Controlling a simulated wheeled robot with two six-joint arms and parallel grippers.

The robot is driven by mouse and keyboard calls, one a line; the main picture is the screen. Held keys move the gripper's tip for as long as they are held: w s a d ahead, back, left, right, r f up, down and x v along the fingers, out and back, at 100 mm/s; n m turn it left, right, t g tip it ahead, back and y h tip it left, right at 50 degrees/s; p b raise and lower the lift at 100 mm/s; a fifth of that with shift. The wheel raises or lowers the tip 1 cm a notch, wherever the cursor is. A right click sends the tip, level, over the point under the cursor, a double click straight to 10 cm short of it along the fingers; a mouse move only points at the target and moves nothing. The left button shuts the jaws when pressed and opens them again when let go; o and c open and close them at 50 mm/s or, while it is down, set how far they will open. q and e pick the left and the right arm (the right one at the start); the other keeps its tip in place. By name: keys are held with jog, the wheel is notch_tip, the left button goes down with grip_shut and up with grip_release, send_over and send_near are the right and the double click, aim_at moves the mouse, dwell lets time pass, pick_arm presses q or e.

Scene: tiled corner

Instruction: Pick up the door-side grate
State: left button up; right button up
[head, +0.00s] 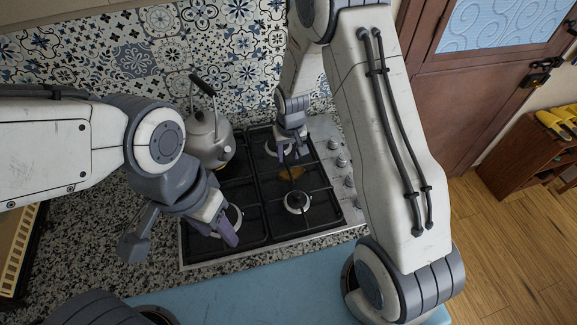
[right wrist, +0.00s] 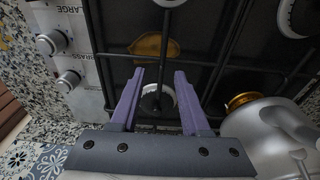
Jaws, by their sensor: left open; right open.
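The door-side grate (head: 262,197) is the black right-hand grate on the steel hob, over two burners. It lies flat in place. My right gripper (head: 289,157) is open above its back part, near the rear burner. In the right wrist view its two purple fingers (right wrist: 158,85) stand apart, with a grate bar (right wrist: 166,50) running between them; whether they touch it I cannot tell. The other grate (head: 230,186) lies to the left. My left gripper (head: 219,232) is open and empty over that grate's front burner.
A metal kettle (head: 210,140) stands on the left grate's back part; it shows close by in the right wrist view (right wrist: 268,130). A brown-orange stain (head: 292,174) lies under the door-side grate. Knobs (head: 341,160) line the hob's right side. Speckled counter (head: 160,262) surrounds the hob.

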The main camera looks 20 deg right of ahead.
aim_at(287, 163)
jog(key=f, duration=0.1)
jog(key=f+p, duration=0.1)
jog(key=f, duration=0.1)
jog(key=shift+w+a, duration=0.15)
jog(key=shift+w, duration=0.05)
jog(key=shift+f, duration=0.5)
grip_shut()
jog(key=shift+w+r+p, duration=0.1)
jog(key=shift+w+p, duration=0.05)
jog(key=shift+p, duration=0.15)
dwell(0.6)
